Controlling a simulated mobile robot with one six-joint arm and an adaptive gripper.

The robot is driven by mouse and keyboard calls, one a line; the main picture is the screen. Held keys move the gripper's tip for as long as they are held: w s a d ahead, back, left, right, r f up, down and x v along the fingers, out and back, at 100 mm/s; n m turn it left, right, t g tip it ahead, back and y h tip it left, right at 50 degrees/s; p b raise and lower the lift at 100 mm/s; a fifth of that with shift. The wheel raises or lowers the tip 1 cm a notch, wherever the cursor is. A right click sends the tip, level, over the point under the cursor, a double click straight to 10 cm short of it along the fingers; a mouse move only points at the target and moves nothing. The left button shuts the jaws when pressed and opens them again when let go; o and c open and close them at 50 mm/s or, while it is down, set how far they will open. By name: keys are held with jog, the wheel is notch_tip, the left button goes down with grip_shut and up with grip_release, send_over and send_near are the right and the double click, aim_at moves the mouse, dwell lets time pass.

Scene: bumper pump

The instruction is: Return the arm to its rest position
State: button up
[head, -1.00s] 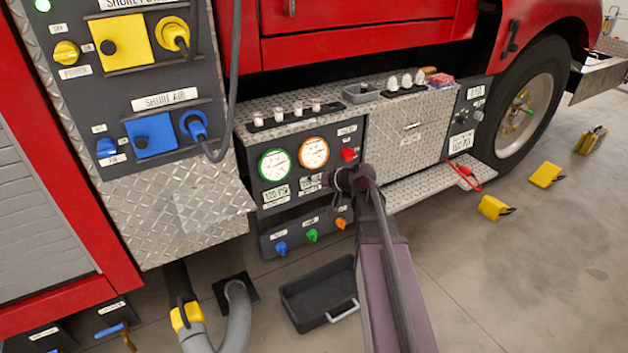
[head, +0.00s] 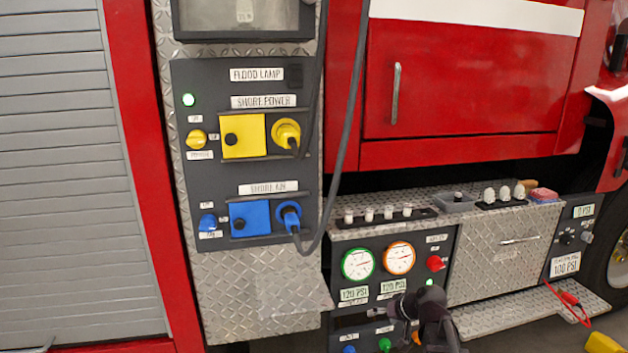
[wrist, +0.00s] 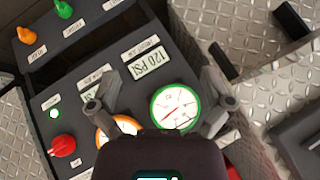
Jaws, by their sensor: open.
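My gripper shows in the wrist view (wrist: 157,104), its two fingers spread apart with nothing between them. It is in front of the gauge panel (wrist: 85,95), with the green-rimmed gauge (wrist: 175,106) and the orange-rimmed gauge (wrist: 119,129) partly behind the fingers and gripper body. A gap to the panel seems to remain, but its size is hard to judge. In the head view my dark arm rises from the bottom edge, right of centre, below the red knob (head: 435,263). The fingers are not clear there.
A panel with a yellow cover (head: 243,135) and a blue cover (head: 250,218) is left of the gauges, with hanging cables. A diamond-plate box (head: 500,250) and a step (head: 530,315) stick out on the right. Small white-topped parts (head: 388,212) stand on the ledge above the gauges.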

jog(key=s+a+f+g+h, duration=0.1)
jog(key=s+f+g+h, duration=0.15)
jog(key=s, duration=0.55)
jog(key=s+a+f+g+h, duration=0.1)
jog(key=s+a+g+h, duration=0.2)
jog(key=s, duration=0.4)
notch_tip(320, 180, up, 22)
jog(key=d+p, duration=0.1)
jog(key=p, duration=2.2)
jog(key=shift+d, duration=0.2)
jog(key=shift+g, duration=0.25)
